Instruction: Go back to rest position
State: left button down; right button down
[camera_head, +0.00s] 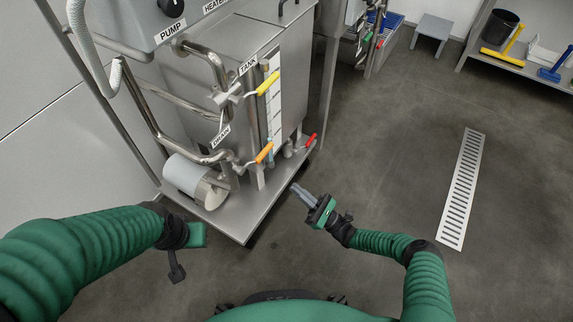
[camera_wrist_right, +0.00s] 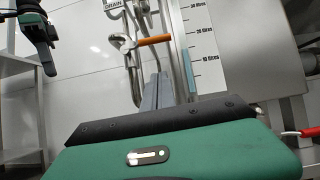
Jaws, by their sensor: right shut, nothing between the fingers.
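My right gripper (camera_head: 296,190) is in front of the right edge of the steel tank unit's base, with its grey fingers together and nothing between them. In the right wrist view its fingers (camera_wrist_right: 158,91) show closed, pointing up toward the orange-handled valve (camera_wrist_right: 154,40); no contact is visible. My left gripper (camera_head: 188,246) hangs in front of the base's left part, mostly hidden by its own wrist. It also shows at the upper left of the right wrist view (camera_wrist_right: 40,48); its jaw state is unclear. Both arms are bent forward from my body.
The steel tank (camera_head: 225,75) carries yellow (camera_head: 268,83), orange (camera_head: 264,152) and red (camera_head: 311,140) valve handles. Its base plate (camera_head: 248,212) lies close to both grippers. A floor drain (camera_head: 463,190) is at right. Open floor lies between; a shelf (camera_head: 520,68) stands farther back.

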jog(key=s+a+r+n+g+h, duration=0.1)
jog(key=s+a+n+g, duration=0.35)
jog(key=g, duration=0.25)
jog(key=s+a+r+n+g, duration=0.1)
jog(key=s+a+n+g, duration=0.25)
jog(key=n+g, duration=0.35)
jog(key=s+n+g+h, duration=0.4)
jog(key=s+g+h, duration=0.1)
jog(key=s+h, duration=0.15)
jog(key=s+d+r+n+t+h, duration=0.1)
jog(key=s+d+n+h, duration=0.1)
jog(key=d+h, duration=0.3)
jog(key=s+d+r+n+t+h, duration=0.1)
jog(key=s+d+n+h, duration=0.1)
jog(key=d+n+h, duration=0.3)
jog(key=d+r+n+t+h+p, duration=0.1)
jog(key=d+r+n+t+h, duration=0.3)
jog(key=d+r, duration=0.6)
notch_tip(320, 180, up, 38)
jog(key=m+t+y+p, duration=0.1)
jog(key=m+p, duration=0.1)
jog(key=p, duration=3.6)
jog(key=shift+s, duration=0.4)
